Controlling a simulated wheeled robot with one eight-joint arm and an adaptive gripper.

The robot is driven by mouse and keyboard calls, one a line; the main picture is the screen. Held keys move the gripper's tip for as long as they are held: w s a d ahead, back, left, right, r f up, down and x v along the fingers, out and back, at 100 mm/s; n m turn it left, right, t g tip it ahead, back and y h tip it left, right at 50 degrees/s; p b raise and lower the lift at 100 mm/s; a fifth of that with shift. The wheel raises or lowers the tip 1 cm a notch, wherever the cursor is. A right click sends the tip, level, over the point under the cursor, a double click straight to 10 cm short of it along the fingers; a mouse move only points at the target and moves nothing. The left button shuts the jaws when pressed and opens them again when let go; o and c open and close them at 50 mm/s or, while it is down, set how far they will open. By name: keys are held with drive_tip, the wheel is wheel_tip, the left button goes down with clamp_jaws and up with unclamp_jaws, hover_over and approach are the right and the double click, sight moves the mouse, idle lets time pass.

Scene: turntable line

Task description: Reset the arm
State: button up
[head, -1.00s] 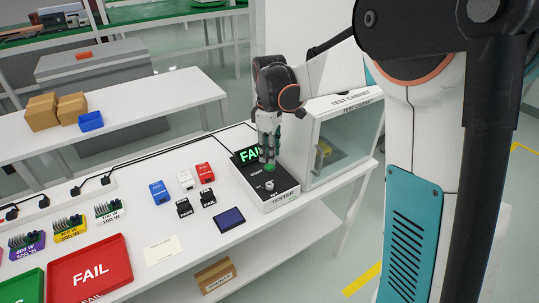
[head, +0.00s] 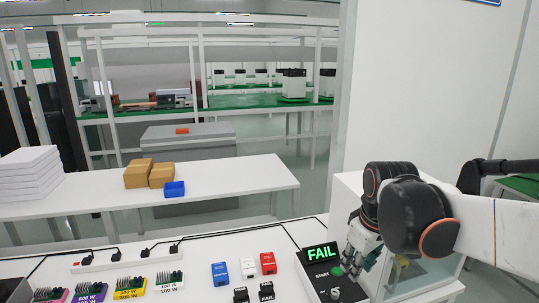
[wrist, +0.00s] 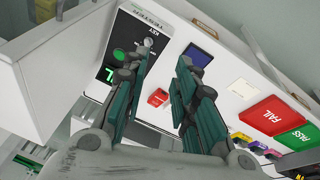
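My gripper (head: 363,248) is at the right side of the tester in the head view, with its fingers pointing down. In the wrist view my gripper (wrist: 161,60) has its two teal-padded fingers apart, with nothing held between them. The tester (head: 313,283) is a dark-topped box on the white bench, with a lit screen (head: 321,253) reading FAIL in green. It also shows in the wrist view beyond the left finger, with its green button and round knob (wrist: 147,43). Whether the fingertips touch anything is unclear in the head view.
Blue (head: 220,273), white (head: 248,267) and red (head: 267,264) small boxes lie left of the tester. The glass-fronted test cabinet (head: 425,275) is partly behind my arm. Red FAIL (wrist: 269,116) and green PASS (wrist: 300,136) trays show in the wrist view.

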drive_tip(key=s+m+t, duration=0.4)
drive_tip(key=s+m, duration=0.2)
drive_tip(key=s, duration=0.8)
drive_tip(key=shift+f, duration=0.45)
drive_tip(key=shift+o, duration=0.3)
